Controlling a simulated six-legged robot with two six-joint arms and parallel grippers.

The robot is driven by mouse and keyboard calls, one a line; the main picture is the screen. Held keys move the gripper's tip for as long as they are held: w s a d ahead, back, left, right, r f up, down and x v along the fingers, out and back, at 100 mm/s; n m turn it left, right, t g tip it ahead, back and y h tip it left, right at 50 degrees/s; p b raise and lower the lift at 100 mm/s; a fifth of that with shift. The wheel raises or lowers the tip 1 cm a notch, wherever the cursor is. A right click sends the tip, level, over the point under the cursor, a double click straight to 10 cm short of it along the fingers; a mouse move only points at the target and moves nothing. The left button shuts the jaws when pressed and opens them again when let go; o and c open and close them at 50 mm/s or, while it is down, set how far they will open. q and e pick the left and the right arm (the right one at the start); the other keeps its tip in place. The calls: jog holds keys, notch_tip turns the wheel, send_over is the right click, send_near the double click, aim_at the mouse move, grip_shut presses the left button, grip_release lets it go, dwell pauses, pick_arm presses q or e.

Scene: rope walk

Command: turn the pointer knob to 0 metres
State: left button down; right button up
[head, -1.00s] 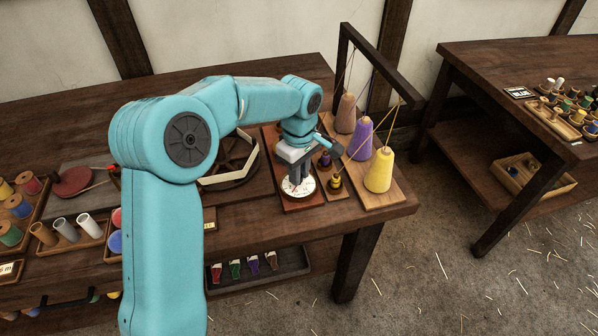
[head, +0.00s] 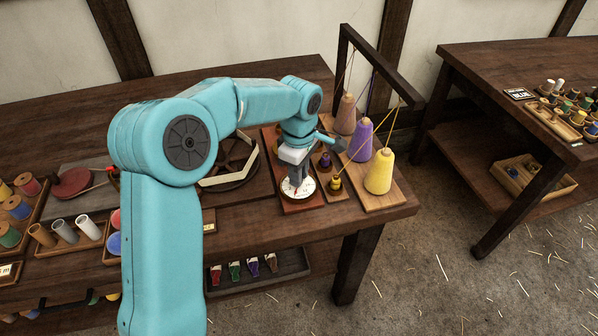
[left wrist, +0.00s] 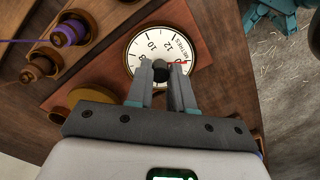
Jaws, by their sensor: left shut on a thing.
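The white round dial (head: 309,188) lies on a reddish wooden board (head: 309,204) near the table's right end. In the left wrist view the dial (left wrist: 150,40) shows black numbers, among them 8, 10 and 12, and the word METRES. A red line (left wrist: 179,63) shows on its right side, just beyond the right finger. My left gripper (head: 297,184) points down over the dial's middle. Its fingers (left wrist: 162,74) are shut on the dark knob (left wrist: 159,64), which they mostly hide. I cannot read the value at the red line for sure. My right gripper is out of view.
Right beside the dial stand small spools (head: 335,182) and yellow (head: 379,171), purple (head: 360,139) and brown cones under a dark frame (head: 385,62). A dark wheel (head: 228,158) lies to the left. A second table (head: 490,55) stands at the right.

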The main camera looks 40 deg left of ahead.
pick_arm(q)
jog(key=c, duration=1)
grip_release()
jog(key=shift+a+r, duration=0.1)
jog(key=shift+a, duration=0.05)
notch_tip(320, 180, up, 16)
jog(key=p, duration=0.2)
jog(key=shift+r+p, duration=0.15)
jog(key=shift+p, duration=0.25)
jog(key=shift+s, duration=0.15)
